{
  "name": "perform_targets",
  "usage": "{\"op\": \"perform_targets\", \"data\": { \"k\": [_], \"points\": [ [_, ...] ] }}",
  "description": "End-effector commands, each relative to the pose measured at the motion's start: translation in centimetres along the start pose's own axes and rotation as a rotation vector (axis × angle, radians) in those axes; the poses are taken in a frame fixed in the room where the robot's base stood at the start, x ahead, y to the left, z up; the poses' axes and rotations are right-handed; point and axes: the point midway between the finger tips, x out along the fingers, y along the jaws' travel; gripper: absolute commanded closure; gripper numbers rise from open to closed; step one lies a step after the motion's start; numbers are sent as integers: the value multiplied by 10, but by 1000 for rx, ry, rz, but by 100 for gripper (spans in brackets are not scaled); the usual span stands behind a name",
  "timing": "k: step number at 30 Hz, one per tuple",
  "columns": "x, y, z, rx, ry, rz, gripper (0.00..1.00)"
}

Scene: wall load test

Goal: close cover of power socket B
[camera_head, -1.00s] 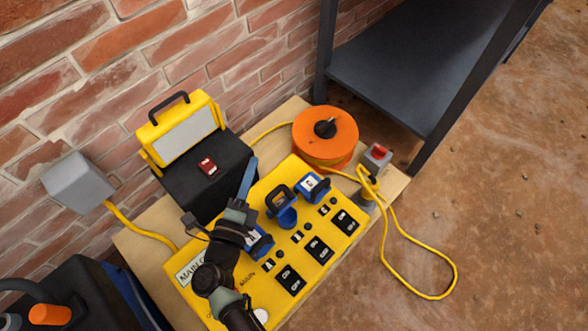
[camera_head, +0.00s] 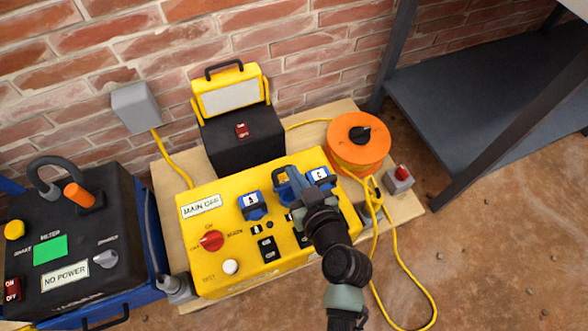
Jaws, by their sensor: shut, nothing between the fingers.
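The yellow power box (camera_head: 205,275) stands on the wooden bench top, with three blue sockets in a row. Socket A (camera_head: 252,206) is at left, and another blue socket (camera_head: 321,178) at right has its lettered cover down. Socket B, in the middle, is mostly hidden behind my gripper; part of its blue cover (camera_head: 281,190) shows, seemingly raised, but its exact angle is unclear. My gripper (camera_head: 291,172) is shut and empty, over socket B from the right and front. I cannot tell whether it touches the cover.
A black box with a yellow lamp (camera_head: 240,140) stands behind the power box. A black meter unit (camera_head: 70,240) is at left.

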Motion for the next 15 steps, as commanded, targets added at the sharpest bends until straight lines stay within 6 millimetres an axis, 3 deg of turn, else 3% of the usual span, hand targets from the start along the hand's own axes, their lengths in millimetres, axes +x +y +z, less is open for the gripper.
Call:
{"op": "perform_targets", "data": {
  "k": [5, 15],
  "points": [
    [26, -1, 1, -1, 3, -4, 100],
    [96, -1, 2, 1, 5, -2, 100]
  ]
}}
